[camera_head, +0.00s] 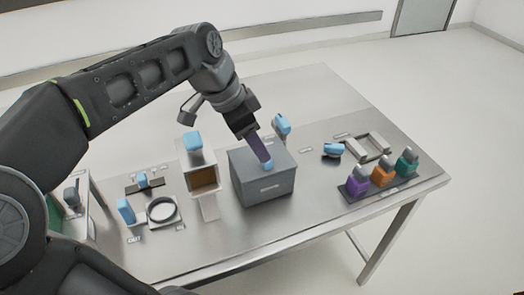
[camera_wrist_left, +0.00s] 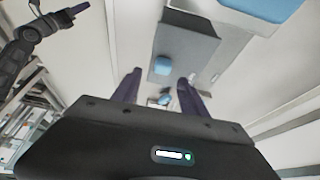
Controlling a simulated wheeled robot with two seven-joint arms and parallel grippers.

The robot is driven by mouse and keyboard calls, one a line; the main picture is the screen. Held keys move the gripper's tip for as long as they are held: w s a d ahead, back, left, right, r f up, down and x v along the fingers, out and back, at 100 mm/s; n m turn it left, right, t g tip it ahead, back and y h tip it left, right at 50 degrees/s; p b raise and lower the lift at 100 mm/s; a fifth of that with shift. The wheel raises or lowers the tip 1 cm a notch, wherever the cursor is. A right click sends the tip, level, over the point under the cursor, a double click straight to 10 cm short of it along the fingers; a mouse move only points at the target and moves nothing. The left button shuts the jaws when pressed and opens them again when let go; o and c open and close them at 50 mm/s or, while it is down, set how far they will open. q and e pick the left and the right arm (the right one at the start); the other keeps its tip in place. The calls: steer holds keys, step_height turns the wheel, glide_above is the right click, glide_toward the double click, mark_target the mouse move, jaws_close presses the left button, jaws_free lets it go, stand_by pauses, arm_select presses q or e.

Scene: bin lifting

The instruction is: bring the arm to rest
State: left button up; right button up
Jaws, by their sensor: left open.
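My left gripper (camera_head: 262,153) reaches in over the grey box (camera_head: 265,192) with its dark purple fingers pointing down. The box stands on the metal table (camera_head: 235,222), and a light blue piece (camera_head: 268,165) shows on its top by the fingertips. In the left wrist view the left gripper (camera_wrist_left: 158,80) has its fingers apart with nothing held between them. The grey box (camera_wrist_left: 182,45) lies beyond the fingers there. Whether a finger touches the blue piece cannot be told. A dark jointed arm (camera_wrist_left: 25,42) shows at the wrist view's upper left; its jaw state is unclear.
A box with a brown front (camera_head: 203,178) and a black ring (camera_head: 161,210) stand left of the grey box. Purple (camera_head: 357,187), orange (camera_head: 383,174) and green (camera_head: 407,163) items line the right side.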

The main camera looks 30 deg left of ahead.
arm_select(q)
steer(key=shift+v, duration=1.15)
